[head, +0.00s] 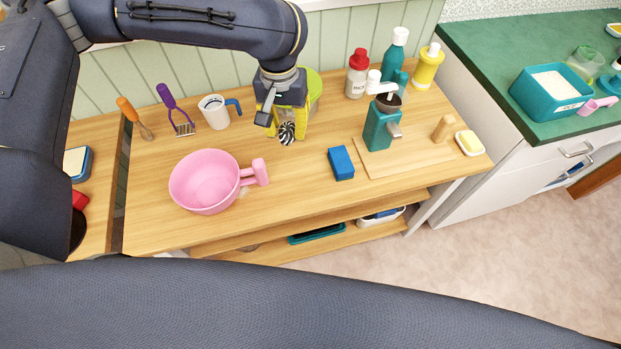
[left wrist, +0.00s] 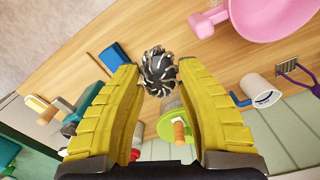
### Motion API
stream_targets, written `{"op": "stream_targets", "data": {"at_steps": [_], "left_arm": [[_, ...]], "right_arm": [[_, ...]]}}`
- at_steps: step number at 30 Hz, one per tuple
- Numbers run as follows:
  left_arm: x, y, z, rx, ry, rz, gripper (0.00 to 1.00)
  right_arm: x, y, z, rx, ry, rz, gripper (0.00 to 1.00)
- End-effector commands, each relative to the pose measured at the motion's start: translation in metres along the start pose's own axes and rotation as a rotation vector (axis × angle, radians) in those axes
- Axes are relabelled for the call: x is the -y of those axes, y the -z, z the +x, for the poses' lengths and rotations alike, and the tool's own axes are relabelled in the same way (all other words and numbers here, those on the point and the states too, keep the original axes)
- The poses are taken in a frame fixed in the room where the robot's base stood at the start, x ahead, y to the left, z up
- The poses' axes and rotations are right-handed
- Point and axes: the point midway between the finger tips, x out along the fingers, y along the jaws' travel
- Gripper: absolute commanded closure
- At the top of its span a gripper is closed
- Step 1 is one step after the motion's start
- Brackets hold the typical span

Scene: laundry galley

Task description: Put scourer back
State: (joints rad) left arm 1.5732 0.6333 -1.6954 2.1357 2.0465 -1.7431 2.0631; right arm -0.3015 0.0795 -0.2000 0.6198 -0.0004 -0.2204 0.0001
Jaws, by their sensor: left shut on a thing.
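In the left wrist view the scourer (left wrist: 158,70) sits between the two yellow fingertips (left wrist: 160,80). A lime green round container (head: 314,84) stands behind the gripper, partly hidden by it. My right gripper is not in view.
A pink pan (head: 205,185) stands front left of the gripper; a white mug (head: 213,112) is left. A blue block (head: 341,163) and a wooden board (head: 425,158) with a teal grinder (head: 381,128) are right. Bottles (head: 357,75) stand behind. Front centre is clear.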

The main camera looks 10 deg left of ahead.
Motion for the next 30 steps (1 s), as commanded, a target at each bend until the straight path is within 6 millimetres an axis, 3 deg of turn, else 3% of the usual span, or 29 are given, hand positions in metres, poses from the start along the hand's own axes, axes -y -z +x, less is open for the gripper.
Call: {"op": "stream_targets", "data": {"at_steps": [5,21,30], "left_arm": [[0.004,0.001,0.01,0.0,0.018,-0.025,1.0],[0.006,0.0,0.113,0.002,0.018,-0.031,1.0],[0.007,0.002,0.154,-0.002,0.018,-0.03,1.0]], "right_arm": [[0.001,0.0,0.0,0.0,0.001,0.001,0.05],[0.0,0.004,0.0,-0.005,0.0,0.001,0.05],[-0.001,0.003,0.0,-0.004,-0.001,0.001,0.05]]}}
